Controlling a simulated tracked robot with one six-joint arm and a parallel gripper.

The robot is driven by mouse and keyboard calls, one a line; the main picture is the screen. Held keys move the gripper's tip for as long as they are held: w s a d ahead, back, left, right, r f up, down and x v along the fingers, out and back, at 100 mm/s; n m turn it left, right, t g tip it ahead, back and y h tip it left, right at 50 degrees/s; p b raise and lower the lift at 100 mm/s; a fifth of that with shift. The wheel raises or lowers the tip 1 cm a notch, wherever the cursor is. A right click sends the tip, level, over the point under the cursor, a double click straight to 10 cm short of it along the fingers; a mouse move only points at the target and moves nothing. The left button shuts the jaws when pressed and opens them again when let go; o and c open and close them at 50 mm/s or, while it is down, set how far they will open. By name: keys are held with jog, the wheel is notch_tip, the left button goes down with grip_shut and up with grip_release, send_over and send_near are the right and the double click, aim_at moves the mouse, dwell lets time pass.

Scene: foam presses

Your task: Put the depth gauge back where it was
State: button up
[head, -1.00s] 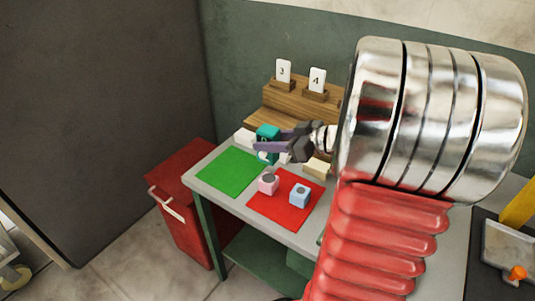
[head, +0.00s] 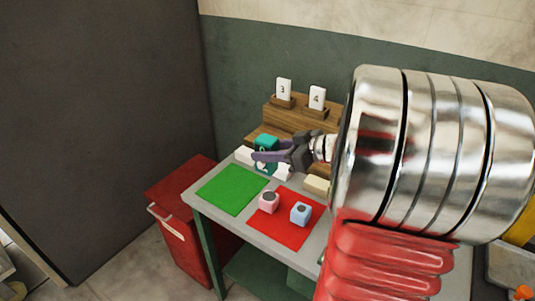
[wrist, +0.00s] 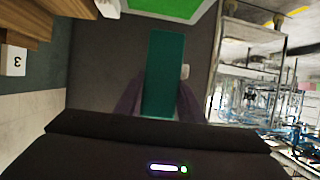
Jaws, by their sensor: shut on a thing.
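My gripper (head: 262,157) has purple fingers and is shut on a teal block-like thing, which I take to be the depth gauge (head: 265,142). It is over the back part of the grey bench, behind the green mat (head: 232,190). In the wrist view the depth gauge (wrist: 164,75) is a long teal rectangle between the fingers (wrist: 158,98). The fingers cover part of it in the head view. I cannot tell whether its lower end touches the bench.
White blocks (head: 244,155) are close to the gripper. A cream block (head: 317,186) is to the right. Pink (head: 268,202) and blue (head: 300,213) blocks sit on the red mat (head: 280,234). A wooden stepped rack (head: 290,118) with cards 3 and 4 stands behind. The green mat is empty.

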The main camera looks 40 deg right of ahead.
jog(key=w+a+m+h, duration=0.2)
jog(key=w+a, duration=0.9)
jog(key=w, duration=0.3)
jog(key=w+a+f+m+t+h, duration=0.1)
jog(key=a+f+m+h, duration=0.1)
jog(key=a+f, duration=0.8)
jog(key=a+h, duration=0.1)
jog(key=a, duration=0.1)
jog(key=shift+a+f, duration=0.3)
jog(key=shift+f, duration=0.1)
